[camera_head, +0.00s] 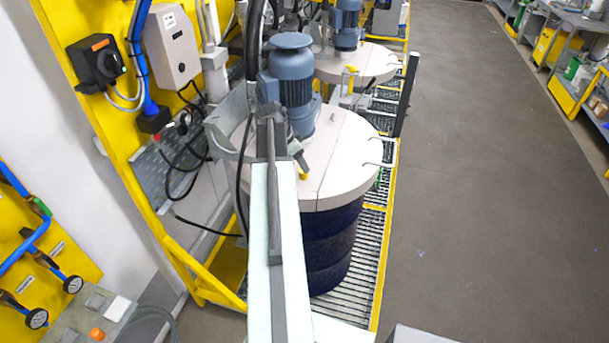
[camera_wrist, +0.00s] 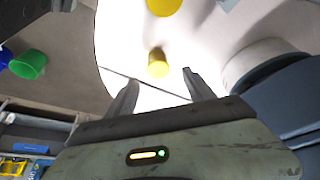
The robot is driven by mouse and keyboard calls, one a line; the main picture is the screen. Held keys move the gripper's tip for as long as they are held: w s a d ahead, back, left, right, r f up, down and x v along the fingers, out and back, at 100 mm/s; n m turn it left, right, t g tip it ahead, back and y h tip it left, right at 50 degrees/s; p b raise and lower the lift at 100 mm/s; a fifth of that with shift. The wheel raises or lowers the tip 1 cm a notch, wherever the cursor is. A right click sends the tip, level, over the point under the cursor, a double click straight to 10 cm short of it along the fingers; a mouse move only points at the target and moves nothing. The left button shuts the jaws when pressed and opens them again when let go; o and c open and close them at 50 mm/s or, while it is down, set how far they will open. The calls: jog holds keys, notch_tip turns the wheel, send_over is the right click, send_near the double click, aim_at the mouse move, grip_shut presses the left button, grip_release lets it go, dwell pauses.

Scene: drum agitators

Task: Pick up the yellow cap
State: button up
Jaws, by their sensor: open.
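The yellow cap (camera_wrist: 158,63) shows in the wrist view as a small yellow cylinder against the white drum lid (camera_wrist: 125,40). My gripper (camera_wrist: 158,82) is open and empty. Its two dark fingers point toward the cap, which appears between and just beyond the fingertips, with no visible contact. In the head view, a small yellow piece (camera_head: 304,176) shows on the near drum's white lid (camera_head: 345,150), beside my arm; I cannot tell surely that it is the same cap. My arm hides part of that lid, and the fingers are not clear there.
A blue-grey motor (camera_head: 292,85) stands on the near lid, close to my arm. A thin handle (camera_head: 376,165) sits at the lid's right edge. A second drum lid (camera_head: 365,65) lies behind. Yellow frames and cables crowd the left. The grey floor (camera_head: 470,180) at right is clear.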

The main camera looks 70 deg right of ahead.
jog(key=shift+f, duration=0.1)
jog(key=b+x, duration=0.5)
jog(key=shift+a+f, duration=0.1)
jog(key=shift+f, duration=0.2)
jog(key=shift+r, duration=0.25)
grip_shut()
